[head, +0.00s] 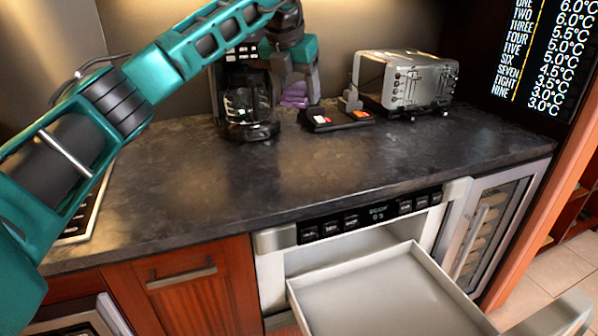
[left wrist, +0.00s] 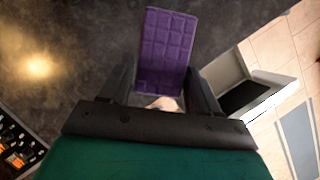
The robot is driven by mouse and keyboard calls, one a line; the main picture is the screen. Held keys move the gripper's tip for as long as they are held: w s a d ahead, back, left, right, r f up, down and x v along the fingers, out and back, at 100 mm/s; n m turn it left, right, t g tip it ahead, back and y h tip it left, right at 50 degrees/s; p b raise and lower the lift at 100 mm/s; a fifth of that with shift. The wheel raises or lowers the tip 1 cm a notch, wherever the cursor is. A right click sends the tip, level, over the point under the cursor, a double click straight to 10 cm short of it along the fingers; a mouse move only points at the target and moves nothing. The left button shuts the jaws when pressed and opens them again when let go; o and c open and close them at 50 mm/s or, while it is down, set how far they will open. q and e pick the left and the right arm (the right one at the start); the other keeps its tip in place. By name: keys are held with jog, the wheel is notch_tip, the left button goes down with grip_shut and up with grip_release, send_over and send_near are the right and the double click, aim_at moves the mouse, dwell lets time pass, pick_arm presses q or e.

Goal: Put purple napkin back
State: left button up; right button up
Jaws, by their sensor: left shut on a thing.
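The purple napkin (left wrist: 165,50) has a quilted, square-patterned surface. In the left wrist view it sits between the two fingers of my left gripper (left wrist: 163,95), which is shut on it. In the head view the purple napkin (head: 295,97) shows small and partly hidden below my left gripper (head: 292,85), at the back of the counter just right of the coffee maker. Whether it touches the counter is hard to tell. My right gripper is not in view.
The coffee maker (head: 238,105) stands close left of my gripper. A small black tray (head: 338,122) and a silver toaster (head: 408,80) are to the right. The microwave drawer (head: 385,295) is open below the counter (head: 200,180), whose front area is clear.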

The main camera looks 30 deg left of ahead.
pick_arm(q)
send_over(299, 178)
jog(key=s, duration=0.2)
notch_tip(299, 178, down, 13)
jog(key=shift+w+d+b, duration=0.1)
jog(key=shift+w+b, duration=0.05)
jog(key=shift+b, duration=0.25)
jog(key=shift+f, duration=0.6)
notch_tip(299, 178, down, 4)
jog(key=shift+f, duration=0.1)
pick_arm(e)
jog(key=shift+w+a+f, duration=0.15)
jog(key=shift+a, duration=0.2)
pick_arm(q)
jog(key=shift+f, duration=0.1)
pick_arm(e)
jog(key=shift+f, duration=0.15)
pick_arm(q)
jog(key=o, duration=1.1)
